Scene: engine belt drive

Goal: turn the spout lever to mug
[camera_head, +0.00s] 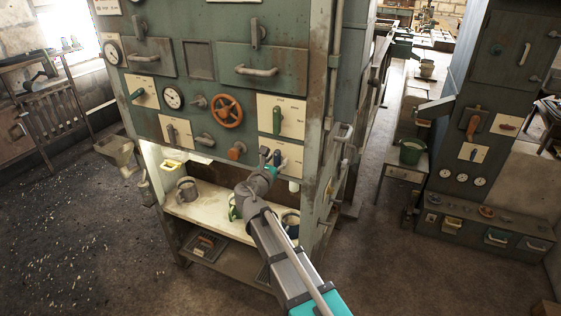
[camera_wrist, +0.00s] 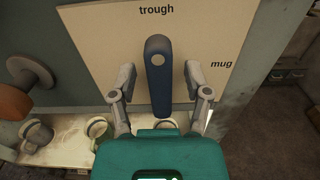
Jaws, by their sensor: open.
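The spout lever (camera_wrist: 158,78) is a dark blue handle on a cream plate (camera_wrist: 100,45) in the wrist view. It stands upright, its upper end below the word "trough"; the word "mug" is to the right. My gripper (camera_wrist: 160,88) is open, with one finger on each side of the lever and gaps between. In the head view my gripper (camera_head: 270,158) is at the lower right of the green cabinet, in front of the small blue lever (camera_head: 284,163), which it partly hides. A dark mug (camera_head: 291,222) stands on the shelf below, partly behind my arm.
An orange knob (camera_head: 236,150) is left of the lever plate, and a green-handled lever (camera_head: 277,120) is above it. The pale shelf (camera_head: 215,212) below holds a grey mug (camera_head: 187,189) and a green mug (camera_head: 235,207). The cabinet's right edge is close to my gripper.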

